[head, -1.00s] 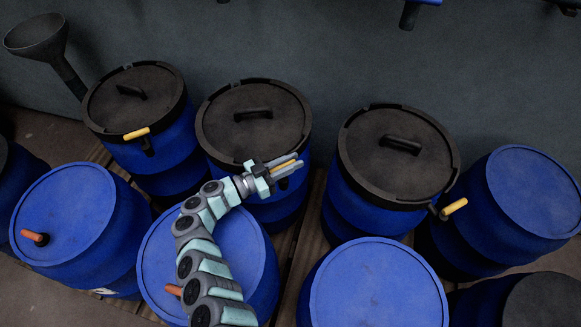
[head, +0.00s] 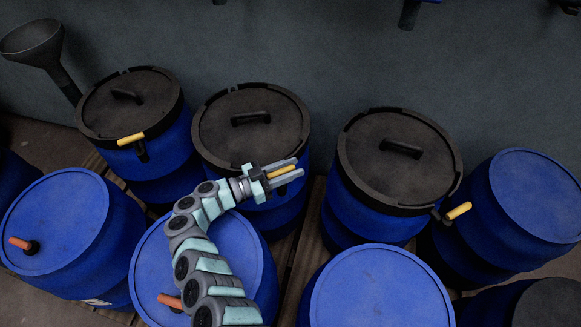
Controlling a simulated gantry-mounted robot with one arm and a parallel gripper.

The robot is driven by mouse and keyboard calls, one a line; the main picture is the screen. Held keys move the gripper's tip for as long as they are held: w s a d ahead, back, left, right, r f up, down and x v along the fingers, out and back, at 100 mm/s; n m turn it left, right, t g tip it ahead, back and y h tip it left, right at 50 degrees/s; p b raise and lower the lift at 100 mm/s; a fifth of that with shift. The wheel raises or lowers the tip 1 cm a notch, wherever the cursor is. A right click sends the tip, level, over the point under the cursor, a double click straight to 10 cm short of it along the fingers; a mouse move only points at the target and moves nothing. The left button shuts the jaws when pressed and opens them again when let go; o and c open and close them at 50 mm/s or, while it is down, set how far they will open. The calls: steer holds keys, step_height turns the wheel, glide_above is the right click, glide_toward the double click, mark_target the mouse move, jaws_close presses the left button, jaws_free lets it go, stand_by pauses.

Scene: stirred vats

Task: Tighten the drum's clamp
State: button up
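The middle black-lidded blue drum (head: 251,126) stands in the back row with a dark clamp band around its lid. A yellow clamp handle (head: 282,172) shows at its front right edge. My gripper (head: 299,167) comes from the left with its two grey fingers on either side of this handle. The fingers look parted, and I cannot make out firm contact. Part of the drum's front rim and the clamp's pivot are hidden behind the gripper.
Black-lidded drums with yellow clamp handles stand at the left (head: 130,105) and right (head: 398,160). An orange handle (head: 170,301) lies close to my arm. A dark funnel (head: 33,43) is at the back left.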

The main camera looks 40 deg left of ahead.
mark_target(291, 166)
steer(key=shift+o, duration=1)
steer(key=shift+r, duration=0.1)
step_height(291, 166, up, 20)
steer(key=p, duration=1.1)
